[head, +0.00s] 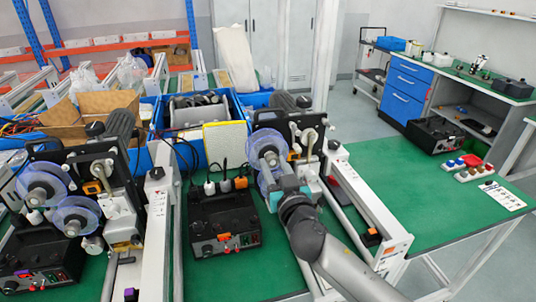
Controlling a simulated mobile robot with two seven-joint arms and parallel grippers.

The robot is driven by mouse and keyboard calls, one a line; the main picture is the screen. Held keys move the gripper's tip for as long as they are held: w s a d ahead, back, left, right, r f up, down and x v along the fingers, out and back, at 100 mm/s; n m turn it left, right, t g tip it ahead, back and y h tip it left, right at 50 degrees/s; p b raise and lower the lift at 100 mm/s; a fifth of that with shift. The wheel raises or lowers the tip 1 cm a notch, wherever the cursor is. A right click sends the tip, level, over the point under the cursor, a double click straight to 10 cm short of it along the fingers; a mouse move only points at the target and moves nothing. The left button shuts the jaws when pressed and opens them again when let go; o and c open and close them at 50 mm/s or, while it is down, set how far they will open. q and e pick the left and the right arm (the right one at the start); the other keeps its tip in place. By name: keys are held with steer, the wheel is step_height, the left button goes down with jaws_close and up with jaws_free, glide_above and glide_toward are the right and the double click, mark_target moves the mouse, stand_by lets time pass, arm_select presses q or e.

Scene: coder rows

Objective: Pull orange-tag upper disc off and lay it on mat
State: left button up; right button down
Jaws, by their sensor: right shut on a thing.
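The right-hand coder has an orange tag (398,250) on its white rail. Its upper disc (264,141), clear blue, is at the front of the coder, with a lower disc (265,188) below it. My right gripper (279,168), with teal parts, is at these discs and shut on the upper disc; it covers part of both. I cannot see clearly whether the disc is off its hub. My left gripper is out of view.
A second coder with two blue discs (75,215) stands at the left. A black control box (223,220) stands between the coders. Blue crates (187,150) are behind. A white printed sheet (503,195) and small coloured blocks (463,164) lie at the right.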

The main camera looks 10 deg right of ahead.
steer(key=shift+s+f, duration=0.1)
steer(key=shift+s, duration=0.55)
steer(key=shift+s+d, duration=0.1)
steer(key=shift+s, duration=1.95)
steer(key=shift+s, duration=0.15)
steer(key=shift+s, duration=1.4)
